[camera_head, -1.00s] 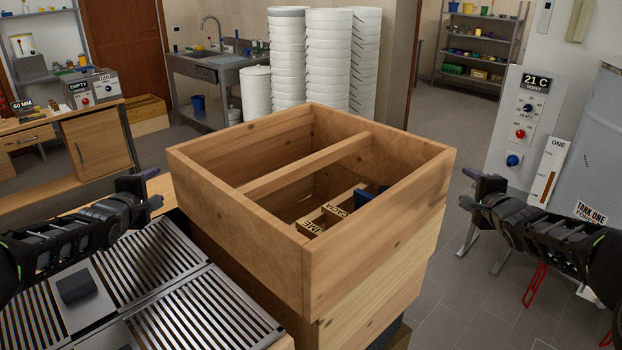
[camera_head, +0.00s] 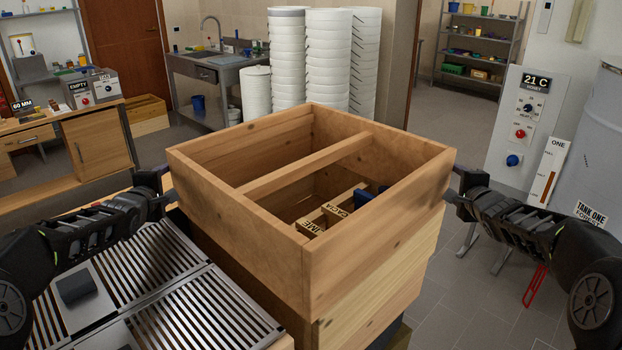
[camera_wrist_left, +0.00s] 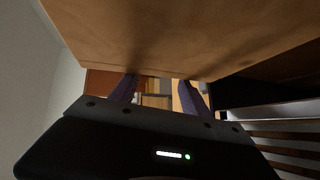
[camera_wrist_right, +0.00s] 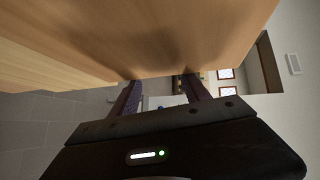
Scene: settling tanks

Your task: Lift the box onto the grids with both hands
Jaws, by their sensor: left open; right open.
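The wooden box (camera_head: 240,228) is open-topped with a bar across it, and sits on top of a stack of similar boxes in the head view. My left gripper (camera_head: 167,187) is open at the box's left wall, and my right gripper (camera_head: 455,186) is open at its right wall. The box wall fills the top of the left wrist view (camera_wrist_left: 190,35) and of the right wrist view (camera_wrist_right: 140,35), close to the fingertips. I cannot tell whether the fingers touch it. The slatted metal grids (camera_head: 190,312) lie at the lower left, beside the stack.
A small dark block on a grey plate (camera_head: 75,289) lies on the grids. A lower box (camera_head: 385,290) supports the top one. White tubs (camera_head: 328,60) stand behind. A control panel (camera_head: 524,125) and a grey tank (camera_head: 598,150) are at the right.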

